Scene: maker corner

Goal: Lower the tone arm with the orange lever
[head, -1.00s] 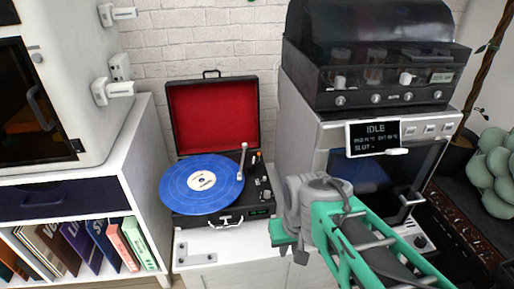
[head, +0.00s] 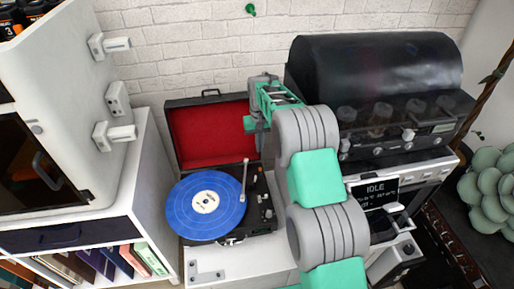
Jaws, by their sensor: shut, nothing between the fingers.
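The record player (head: 258,222) is an open black case with a red-lined lid (head: 205,135). A blue record (head: 185,205) with a white label lies on its platter. The white tone arm (head: 244,180) is at the record's right edge; I cannot tell whether its tip touches the record. I cannot make out an orange lever; small controls (head: 266,205) show on the right of the deck. My gripper (head: 249,124) is shut and empty, raised in front of the lid's right side, above and behind the tone arm.
A machine with a dark hood (head: 375,75) stands right of my arm, above a unit with an "IDLE" screen (head: 376,192). A white cabinet (head: 70,110) and a shelf of records (head: 120,258) stand at the left. The white top (head: 208,262) before the player has some free room.

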